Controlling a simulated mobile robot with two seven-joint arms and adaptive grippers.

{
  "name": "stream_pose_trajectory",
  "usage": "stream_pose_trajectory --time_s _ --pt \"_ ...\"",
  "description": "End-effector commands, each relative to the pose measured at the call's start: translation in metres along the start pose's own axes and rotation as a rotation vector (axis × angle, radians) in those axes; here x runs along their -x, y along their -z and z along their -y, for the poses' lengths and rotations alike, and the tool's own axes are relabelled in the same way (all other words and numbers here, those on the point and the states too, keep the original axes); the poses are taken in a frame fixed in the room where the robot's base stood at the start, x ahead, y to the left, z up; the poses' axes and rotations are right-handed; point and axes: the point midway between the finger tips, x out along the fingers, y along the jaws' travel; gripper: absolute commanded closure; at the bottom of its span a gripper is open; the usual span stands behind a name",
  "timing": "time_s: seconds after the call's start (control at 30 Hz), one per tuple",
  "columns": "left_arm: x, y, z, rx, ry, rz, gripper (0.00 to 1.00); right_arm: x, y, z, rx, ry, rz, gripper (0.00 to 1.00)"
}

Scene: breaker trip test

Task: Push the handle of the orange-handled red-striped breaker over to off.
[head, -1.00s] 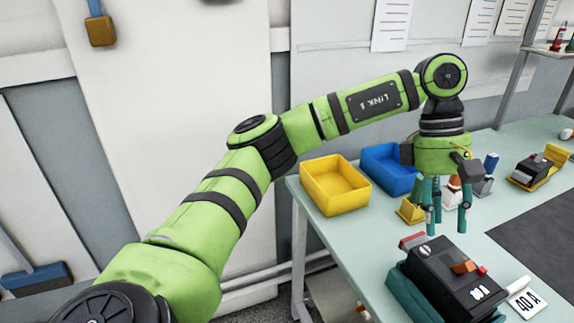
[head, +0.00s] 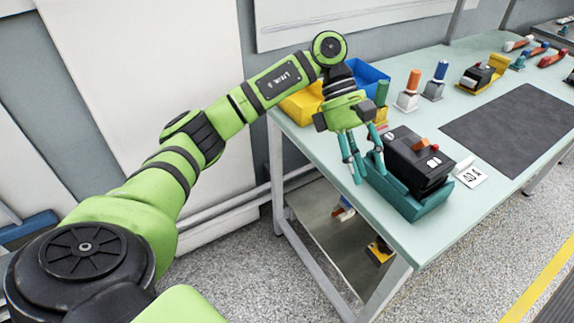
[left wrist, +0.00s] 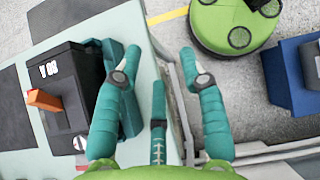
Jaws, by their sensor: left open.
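A black breaker (head: 412,165) sits in a teal cradle (head: 408,203) near the table's front edge, with an orange handle (head: 424,146) on top. It also shows in the left wrist view (left wrist: 75,72), its orange handle (left wrist: 44,100) on the left. My left gripper (head: 367,167) is open and empty, fingers pointing down just left of the breaker, near the table edge. In the left wrist view the spread fingers (left wrist: 160,58) are beside the cradle; one overlaps it in the picture, and contact cannot be told. My right gripper is not in view.
A "40 A" card (head: 470,175) stands right of the breaker. Behind are orange (head: 413,81), blue (head: 441,70) and green (head: 382,92) posts, a yellow-cradled breaker (head: 481,75), yellow (head: 300,105) and blue (head: 362,76) bins. The dark mat (head: 510,122) is clear.

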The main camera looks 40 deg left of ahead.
Motion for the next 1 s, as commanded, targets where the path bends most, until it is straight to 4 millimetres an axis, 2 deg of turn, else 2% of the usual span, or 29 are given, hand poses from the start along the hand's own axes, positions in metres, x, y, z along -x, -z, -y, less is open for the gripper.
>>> stream_pose_trajectory --time_s 0.37,0.7,0.9,1.0 --pt "-0.017 0.06 0.028 0.15 -0.017 0.158 0.59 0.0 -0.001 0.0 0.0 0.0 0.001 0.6" --pt "-0.024 0.116 0.062 0.297 -0.055 0.247 0.59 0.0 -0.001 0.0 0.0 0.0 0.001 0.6" --pt "-0.024 0.141 0.081 0.372 -0.083 0.276 0.59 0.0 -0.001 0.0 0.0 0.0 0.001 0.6" --pt "-0.023 0.147 0.085 0.404 -0.102 0.298 0.59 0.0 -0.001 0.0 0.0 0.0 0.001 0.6"
